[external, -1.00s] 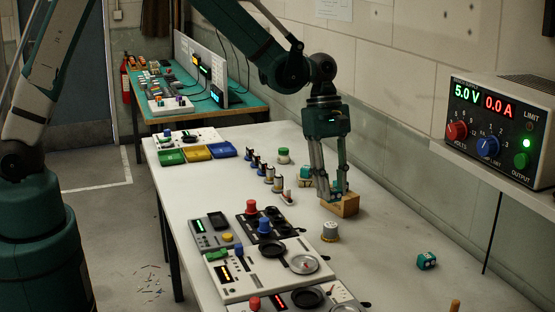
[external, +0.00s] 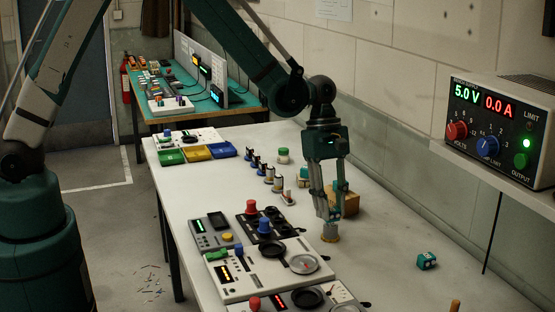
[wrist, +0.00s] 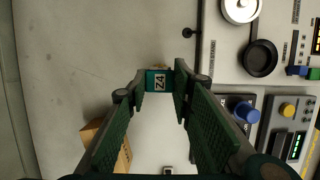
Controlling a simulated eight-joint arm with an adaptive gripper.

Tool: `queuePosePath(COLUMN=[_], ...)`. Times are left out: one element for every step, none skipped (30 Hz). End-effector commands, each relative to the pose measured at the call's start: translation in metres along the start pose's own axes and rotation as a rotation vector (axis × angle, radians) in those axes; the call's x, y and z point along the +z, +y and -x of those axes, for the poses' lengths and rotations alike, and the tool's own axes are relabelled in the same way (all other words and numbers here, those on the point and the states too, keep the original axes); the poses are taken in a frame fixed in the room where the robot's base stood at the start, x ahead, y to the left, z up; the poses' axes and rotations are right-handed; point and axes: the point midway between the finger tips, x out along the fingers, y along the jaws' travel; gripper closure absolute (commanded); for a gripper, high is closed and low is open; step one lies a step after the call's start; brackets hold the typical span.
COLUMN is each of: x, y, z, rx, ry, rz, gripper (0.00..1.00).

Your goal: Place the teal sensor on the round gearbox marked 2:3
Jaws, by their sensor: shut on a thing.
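The teal sensor (wrist: 157,80) is between my fingertips in the wrist view, with a pale label of dark characters that looks like "Z4". My gripper (external: 329,222) is shut on it and points straight down over the round gearbox (external: 330,238). In the wrist view only a tan sliver shows behind the sensor. I cannot tell whether the sensor touches the gearbox, and no 2:3 mark is readable.
A wooden block (external: 349,203) stands just behind my fingers. Panels with knobs and dials (external: 258,277) lie to the left and front. Another teal cube (external: 427,261) lies at right, with clear table between.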

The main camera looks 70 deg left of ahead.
Motion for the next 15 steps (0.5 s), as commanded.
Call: queuePosePath(x=[-0.0015, -0.0021, -0.0027, -0.0031, -0.0033, -0.0035, -0.0035, -0.0035, -0.0035, -0.0035, -0.0035, -0.0035, -0.0035, -0.0036, -0.0038], y=[0.0, -0.0002, -0.0002, -0.0002, -0.0003, -0.0003, -0.0003, -0.0003, -0.0003, -0.0003, -0.0003, -0.0003, -0.0003, -0.0003, -0.0003], z=[-0.0048, -0.0069, -0.0089, -0.01, -0.0108, -0.0113, -0.0115, -0.0115, -0.0114, -0.0114, -0.0114, -0.0113, -0.0114, -0.0116, -0.0123], rx=[0.0, 0.0, 0.0, 0.0, 0.0, 0.0, 0.0, 0.0, 0.0, 0.0, 0.0, 0.0, 0.0, 0.0, 0.0], ry=[0.0, 0.0, 0.0, 0.0, 0.0, 0.0, 0.0, 0.0, 0.0, 0.0, 0.0, 0.0, 0.0, 0.0, 0.0], rz=[0.0, 0.0, 0.0, 0.0, 0.0, 0.0, 0.0, 0.0, 0.0, 0.0, 0.0, 0.0, 0.0, 0.0, 0.0], gripper=[0.86, 0.86, 0.86, 0.86, 0.86, 0.86, 0.86, 0.86, 0.86, 0.86, 0.86, 0.86, 0.86, 0.86, 0.86])
